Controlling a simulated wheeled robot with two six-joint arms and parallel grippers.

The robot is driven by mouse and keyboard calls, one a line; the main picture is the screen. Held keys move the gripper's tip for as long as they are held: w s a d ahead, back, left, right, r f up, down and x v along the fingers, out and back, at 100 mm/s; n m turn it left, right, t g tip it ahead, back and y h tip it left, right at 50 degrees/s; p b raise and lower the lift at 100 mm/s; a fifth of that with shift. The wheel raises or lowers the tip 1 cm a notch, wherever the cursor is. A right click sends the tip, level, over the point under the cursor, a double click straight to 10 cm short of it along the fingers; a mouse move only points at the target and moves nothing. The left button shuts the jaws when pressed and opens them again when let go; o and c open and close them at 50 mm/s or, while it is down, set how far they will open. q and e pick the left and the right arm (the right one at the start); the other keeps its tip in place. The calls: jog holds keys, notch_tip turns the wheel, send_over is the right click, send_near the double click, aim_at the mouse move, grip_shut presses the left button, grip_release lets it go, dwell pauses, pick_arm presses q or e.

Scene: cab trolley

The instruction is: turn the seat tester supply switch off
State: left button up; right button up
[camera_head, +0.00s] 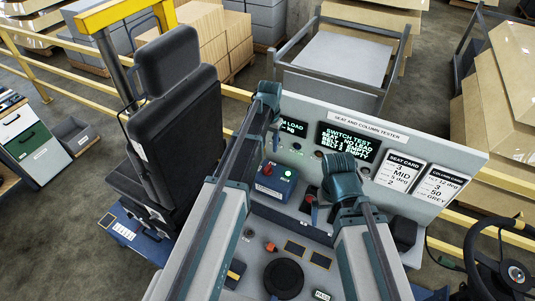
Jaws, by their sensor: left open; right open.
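The seat and column tester (367,124) is a grey console with a tall back panel. I cannot read which control is the supply switch. My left gripper (268,97) is above the console's left end, apart from the blue box. My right gripper (340,172) is in front of the screen. Both are open and look empty; their fingertips are mostly hidden.
A black seat (180,95) stands close on the left. A steering wheel (500,265) is at the lower right. Seat and column cards (399,171) are on the panel. An orange knob (270,246) and round black pad (283,279) lie between my arms. Yellow rails run behind.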

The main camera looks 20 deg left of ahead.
aim_at(268, 166)
pick_arm(q)
jog(key=shift+w+a+r, duration=0.4)
jog(key=shift+w, duration=0.05)
pick_arm(e)
jog(key=shift+r, duration=0.4)
pick_arm(q)
jog(key=shift+f, duration=0.1)
notch_tip(268, 166, down, 14)
jog(key=b, duration=1.3)
jog(key=shift+b, duration=0.4)
pick_arm(e)
notch_tip(268, 166, down, 14)
pick_arm(q)
jog(key=shift+r, duration=0.2)
jog(key=shift+c, duration=0.2)
pick_arm(e)
jog(key=shift+r, duration=0.1)
pick_arm(q)
grip_shut()
